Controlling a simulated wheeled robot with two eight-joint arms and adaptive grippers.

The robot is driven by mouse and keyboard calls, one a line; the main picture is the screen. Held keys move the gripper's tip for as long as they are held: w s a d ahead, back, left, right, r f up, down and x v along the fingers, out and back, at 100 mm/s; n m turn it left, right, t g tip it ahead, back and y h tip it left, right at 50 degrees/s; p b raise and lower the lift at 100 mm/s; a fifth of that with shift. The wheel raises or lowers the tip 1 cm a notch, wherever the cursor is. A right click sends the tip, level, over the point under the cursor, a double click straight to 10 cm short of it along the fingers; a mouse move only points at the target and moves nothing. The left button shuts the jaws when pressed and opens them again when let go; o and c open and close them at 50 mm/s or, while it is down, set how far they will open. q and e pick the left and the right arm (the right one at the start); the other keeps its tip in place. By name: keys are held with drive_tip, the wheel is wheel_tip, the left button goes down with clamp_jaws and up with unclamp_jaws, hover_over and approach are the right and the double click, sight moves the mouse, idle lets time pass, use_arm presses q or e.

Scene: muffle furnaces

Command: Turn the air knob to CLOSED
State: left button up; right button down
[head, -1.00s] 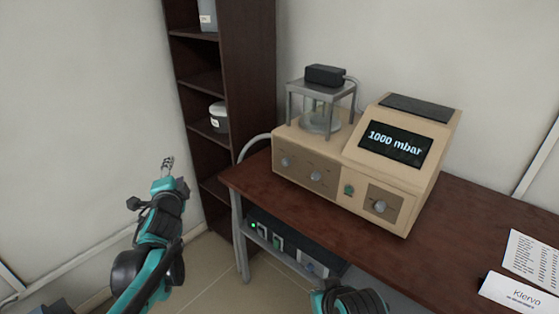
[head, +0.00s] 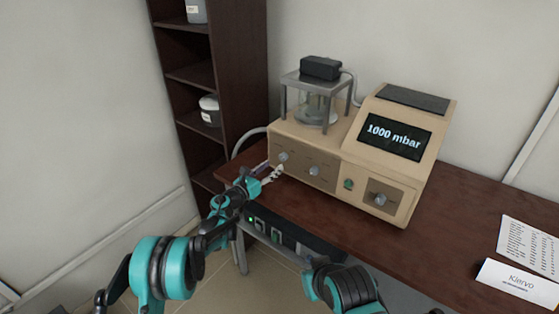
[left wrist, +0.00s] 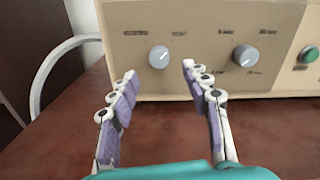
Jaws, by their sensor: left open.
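The tan instrument (head: 345,150) on the table has three grey knobs on its front. The left knob (head: 283,157) is straight ahead of my left gripper (head: 272,175). In the left wrist view this left knob (left wrist: 159,56) shows beyond and between the open fingers (left wrist: 159,75), which look empty and apart from it. The middle knob (head: 314,171) also shows in the left wrist view (left wrist: 245,57), right of the fingers. The right knob (head: 380,199) is on a separate panel. The knob labels are too small to read surely. My right gripper is out of view.
A green button (head: 348,184) sits between the middle and right knobs. The display (head: 395,136) reads 1000 mbar. A glass vessel (head: 316,106) stands in a metal frame on top. A dark shelf (head: 240,80) is behind left. The brown table (head: 455,225) has papers at right.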

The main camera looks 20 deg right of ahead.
sight(282, 159)
use_arm(q)
drive_tip(key=b+x, duration=0.1)
drive_tip(key=x, duration=0.4)
drive_tip(key=shift+w+d+f, duration=0.1)
drive_tip(key=shift+w+d, duration=0.3)
drive_tip(key=shift+d, duration=0.05)
clamp_jaws()
